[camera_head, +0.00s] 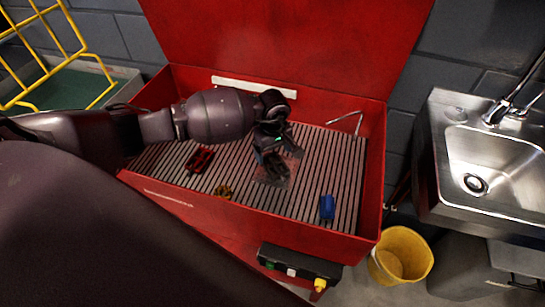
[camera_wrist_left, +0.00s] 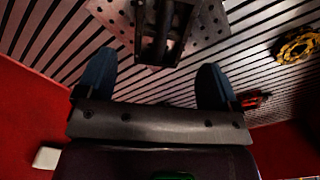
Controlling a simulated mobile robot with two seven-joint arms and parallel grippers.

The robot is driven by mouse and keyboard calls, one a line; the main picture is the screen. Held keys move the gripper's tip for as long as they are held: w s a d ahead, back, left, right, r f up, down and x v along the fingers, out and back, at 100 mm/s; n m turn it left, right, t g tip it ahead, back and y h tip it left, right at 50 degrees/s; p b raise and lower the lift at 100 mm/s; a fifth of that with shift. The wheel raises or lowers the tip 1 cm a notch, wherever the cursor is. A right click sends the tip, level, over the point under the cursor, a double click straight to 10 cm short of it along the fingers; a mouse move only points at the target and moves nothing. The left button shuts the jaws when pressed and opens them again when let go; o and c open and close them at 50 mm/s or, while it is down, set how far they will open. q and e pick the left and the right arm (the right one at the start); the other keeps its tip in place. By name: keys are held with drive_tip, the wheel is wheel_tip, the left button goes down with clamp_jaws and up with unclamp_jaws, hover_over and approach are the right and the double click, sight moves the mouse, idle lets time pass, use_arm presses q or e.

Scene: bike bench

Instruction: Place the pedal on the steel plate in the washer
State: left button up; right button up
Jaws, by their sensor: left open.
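The washer (camera_head: 372,190) is a red open-lidded tub with a slatted grey floor. The steel plate (camera_head: 289,178), perforated with round holes, lies on the slats near the middle; it also shows at the top of the left wrist view (camera_wrist_left: 207,22). The black pedal (camera_head: 276,167) appears to lie on the plate, partly hidden by my gripper in the head view. It also shows in the left wrist view (camera_wrist_left: 160,40). My left gripper (camera_wrist_left: 155,80) is open, its blue fingertips apart on either side, with the pedal beyond them and nothing between. My right gripper is not in view.
On the slats lie a red part (camera_head: 201,159), a yellow sprocket-like part (camera_head: 223,191) and a blue block (camera_head: 327,207). A bent metal spout (camera_head: 347,122) stands at the back right. A sink (camera_head: 490,165) and yellow bucket (camera_head: 401,256) are outside, to the right.

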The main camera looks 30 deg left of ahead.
sight(273, 161)
use_arm(q)
wheel_tip(273, 161, up, 8)
drive_tip(key=shift+p, duration=0.35)
idle(0.4)
